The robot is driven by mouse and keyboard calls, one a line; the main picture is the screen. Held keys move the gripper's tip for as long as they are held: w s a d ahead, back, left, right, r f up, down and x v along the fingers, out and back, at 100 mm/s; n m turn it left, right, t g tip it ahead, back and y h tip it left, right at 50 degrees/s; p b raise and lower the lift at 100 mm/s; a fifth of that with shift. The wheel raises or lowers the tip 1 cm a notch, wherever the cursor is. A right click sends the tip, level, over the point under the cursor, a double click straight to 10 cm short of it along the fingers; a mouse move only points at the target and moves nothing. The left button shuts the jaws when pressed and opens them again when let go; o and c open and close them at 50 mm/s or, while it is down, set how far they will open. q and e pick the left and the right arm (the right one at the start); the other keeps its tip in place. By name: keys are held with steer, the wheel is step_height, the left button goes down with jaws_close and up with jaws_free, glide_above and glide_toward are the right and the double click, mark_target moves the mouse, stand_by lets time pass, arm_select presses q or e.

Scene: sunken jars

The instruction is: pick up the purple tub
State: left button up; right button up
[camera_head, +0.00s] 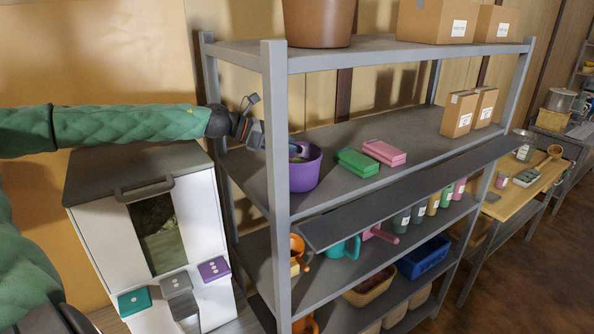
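The purple tub (306,173) stands upright at the left end of the shelf unit's second shelf from the top, just behind the front left post. The post covers its left edge. My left gripper (293,151) reaches in from the left, past the post, and its tip is at the tub's rim or inside its mouth. The post hides part of the gripper, so I cannot tell whether its fingers are open or shut, or touch the tub wall. My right gripper is not in view.
The grey post (276,190) stands close to the gripper. Green (357,162) and pink (384,152) boxes lie right of the tub, with bare shelf between. Cartons (468,111) stand farther right. A tilted dark board (410,195) crosses the front. A white bin (150,230) stands left.

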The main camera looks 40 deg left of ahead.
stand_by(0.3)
arm_select(q)
jaws_close()
steer(key=shift+s+a+r, duration=0.1)
steer(key=shift+r, duration=0.05)
stand_by(0.4)
